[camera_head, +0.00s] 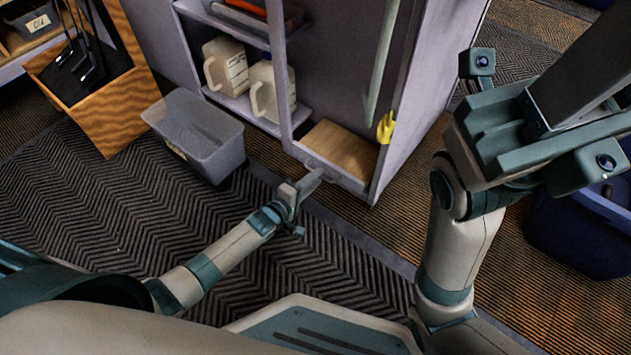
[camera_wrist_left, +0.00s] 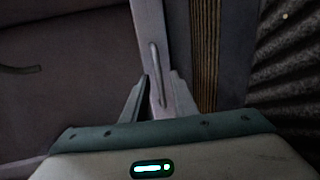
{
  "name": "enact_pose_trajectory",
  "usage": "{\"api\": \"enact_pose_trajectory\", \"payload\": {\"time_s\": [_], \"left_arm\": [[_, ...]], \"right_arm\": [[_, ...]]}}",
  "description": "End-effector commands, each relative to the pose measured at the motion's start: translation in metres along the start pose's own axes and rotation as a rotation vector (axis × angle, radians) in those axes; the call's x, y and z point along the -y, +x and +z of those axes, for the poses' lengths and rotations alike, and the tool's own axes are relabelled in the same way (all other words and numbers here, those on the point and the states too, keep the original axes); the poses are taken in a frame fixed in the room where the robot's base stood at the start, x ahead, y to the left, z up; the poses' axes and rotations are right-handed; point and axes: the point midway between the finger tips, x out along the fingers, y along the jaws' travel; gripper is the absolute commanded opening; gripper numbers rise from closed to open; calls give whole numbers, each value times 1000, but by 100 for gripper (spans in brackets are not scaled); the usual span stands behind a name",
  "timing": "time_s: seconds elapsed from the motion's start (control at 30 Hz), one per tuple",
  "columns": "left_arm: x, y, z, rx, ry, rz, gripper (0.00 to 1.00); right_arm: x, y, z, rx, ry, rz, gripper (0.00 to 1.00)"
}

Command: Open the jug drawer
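The low drawer front (camera_head: 345,178) is a pale strip at the foot of the grey cabinet, with a wooden panel behind it. In the left wrist view, a slim upright-looking bar handle (camera_wrist_left: 158,65) shows on the pale front (camera_wrist_left: 146,18). My left gripper (camera_head: 312,180) is at this front in the head view. In the left wrist view its fingers (camera_wrist_left: 163,84) are apart, with the handle's lower end between them; contact cannot be told. My right gripper (camera_head: 585,80) is raised at the right, away from the drawer, its fingertips not clear.
A clear grey bin (camera_head: 203,148) sits on the floor left of the drawer. A yellow object (camera_head: 386,127) hangs on the cabinet side. A blue tub (camera_head: 580,238) stands at right. Patterned floor before the cabinet is open.

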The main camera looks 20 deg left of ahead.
Motion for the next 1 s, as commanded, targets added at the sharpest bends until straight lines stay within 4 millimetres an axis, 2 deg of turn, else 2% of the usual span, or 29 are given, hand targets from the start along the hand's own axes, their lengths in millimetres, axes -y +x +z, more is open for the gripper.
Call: {"api": "enact_pose_trajectory", "payload": {"time_s": [0.13,0.43,0.47,0.53,0.57,1.0], "left_arm": [[0,8,0,0,1,0,26],[0,8,0,0,1,-1,26],[0,8,0,0,1,-1,21],[0,8,0,0,1,-1,4],[0,8,0,0,1,-1,0],[0,8,0,0,1,-1,0]], "right_arm": [[2,0,-3,-15,6,-3,31],[2,1,-3,-16,8,-3,31],[2,1,-3,-16,8,-3,31],[2,1,-3,-16,8,-3,31],[2,1,-3,-16,8,-3,31],[2,1,-3,-17,7,-3,31]]}}
